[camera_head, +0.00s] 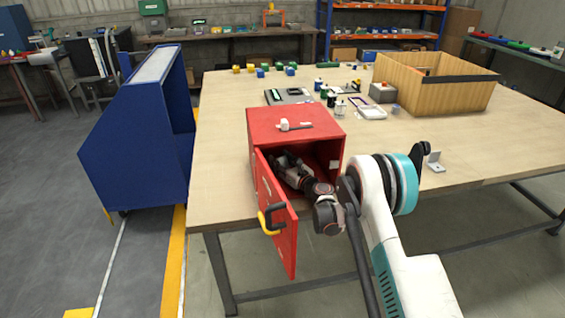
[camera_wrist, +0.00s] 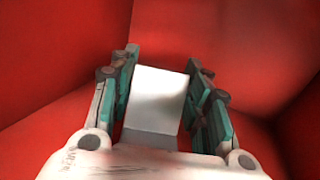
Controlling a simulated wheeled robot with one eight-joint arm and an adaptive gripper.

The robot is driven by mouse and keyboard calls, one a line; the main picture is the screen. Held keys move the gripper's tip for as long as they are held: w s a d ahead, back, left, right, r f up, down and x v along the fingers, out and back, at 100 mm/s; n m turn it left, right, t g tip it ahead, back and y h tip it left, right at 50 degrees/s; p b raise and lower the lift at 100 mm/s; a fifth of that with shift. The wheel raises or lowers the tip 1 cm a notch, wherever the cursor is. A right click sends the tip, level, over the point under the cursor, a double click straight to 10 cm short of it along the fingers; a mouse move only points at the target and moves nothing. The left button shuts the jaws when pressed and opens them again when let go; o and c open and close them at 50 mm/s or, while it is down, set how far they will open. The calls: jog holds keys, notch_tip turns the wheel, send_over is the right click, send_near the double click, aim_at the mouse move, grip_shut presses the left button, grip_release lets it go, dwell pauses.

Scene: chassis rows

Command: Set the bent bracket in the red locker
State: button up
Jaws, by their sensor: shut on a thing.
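The red locker (camera_head: 265,120) stands on the workbench, and its door (camera_head: 277,215) is swung open toward me. My arm reaches through the opening. My gripper (camera_head: 285,165) is inside the locker, partly hidden by the door and the arm. In the wrist view my gripper (camera_wrist: 161,85) is shut on a pale grey piece with two flat faces meeting at an edge, which looks like the bent bracket (camera_wrist: 157,95). Red locker walls surround it. I cannot tell whether the bracket touches the locker floor. The bracket cannot be made out in the head view.
A small grey L-shaped piece (camera_head: 435,162) stands on the workbench (camera_head: 490,140) right of my arm. A white-headed tool (camera_head: 290,125) lies on the locker top. Bottles, trays and a wooden bin (camera_head: 435,95) are behind. A blue cabinet (camera_head: 140,130) stands left of the bench.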

jog(key=shift+w+f, duration=0.1)
jog(key=shift+w, duration=0.05)
jog(key=o, duration=1.2)
jog(key=shift+c, duration=0.2)
jog(key=p+v, duration=0.4)
jog(key=v, duration=0.8)
